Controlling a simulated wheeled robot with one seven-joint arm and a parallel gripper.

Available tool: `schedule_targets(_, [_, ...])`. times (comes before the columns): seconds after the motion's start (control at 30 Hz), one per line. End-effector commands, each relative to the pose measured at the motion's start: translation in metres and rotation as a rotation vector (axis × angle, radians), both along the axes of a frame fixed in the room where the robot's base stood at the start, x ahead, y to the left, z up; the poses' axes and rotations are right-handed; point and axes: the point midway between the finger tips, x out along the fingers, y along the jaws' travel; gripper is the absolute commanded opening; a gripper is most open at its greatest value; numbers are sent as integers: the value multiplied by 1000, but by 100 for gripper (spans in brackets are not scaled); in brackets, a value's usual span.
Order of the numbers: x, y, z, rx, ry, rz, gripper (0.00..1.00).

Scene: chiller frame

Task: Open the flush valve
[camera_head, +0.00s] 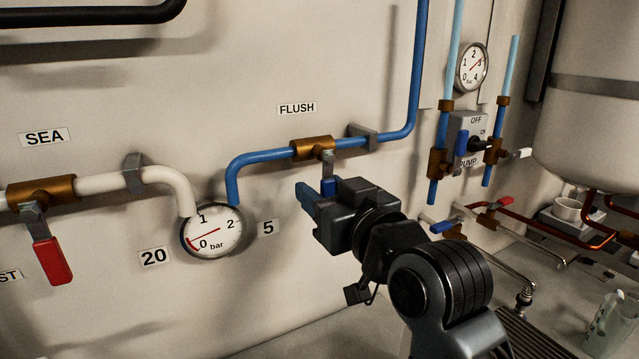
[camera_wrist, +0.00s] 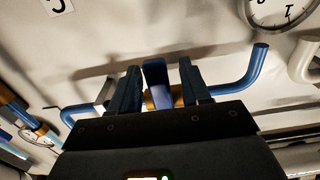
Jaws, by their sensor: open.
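The flush valve is a brass body (camera_head: 313,148) on the blue pipe, below the FLUSH label (camera_head: 297,109). Its lever hangs down, across the line of the pipe, with a grey stem and a blue grip (camera_head: 328,187). My gripper (camera_head: 308,200) is at the lever's lower part and hides some of it in the head view. In the wrist view my gripper (camera_wrist: 160,88) is open, with one finger on each side of the blue lever (camera_wrist: 155,78). Narrow gaps show beside the lever there. The brass body shows only partly behind the fingers.
A gauge (camera_head: 213,231) is left of my gripper. The SEA valve's red lever (camera_head: 52,261) hangs further left. A pump switch (camera_head: 470,140), blue-handled valve (camera_head: 447,226) and white tank (camera_head: 590,100) are to the right. The wall is close behind the lever.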

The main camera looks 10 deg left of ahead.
Motion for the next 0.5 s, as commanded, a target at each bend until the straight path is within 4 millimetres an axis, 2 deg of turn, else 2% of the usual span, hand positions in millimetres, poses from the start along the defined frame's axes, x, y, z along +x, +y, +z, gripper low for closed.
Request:
schedule_targets(0.2, [12,8,0,0,0,0,47])
schedule_targets(0.43, [13,8,0,1,-1,-1,47])
schedule_targets(0.5, [12,8,0,1,-1,-1,42])
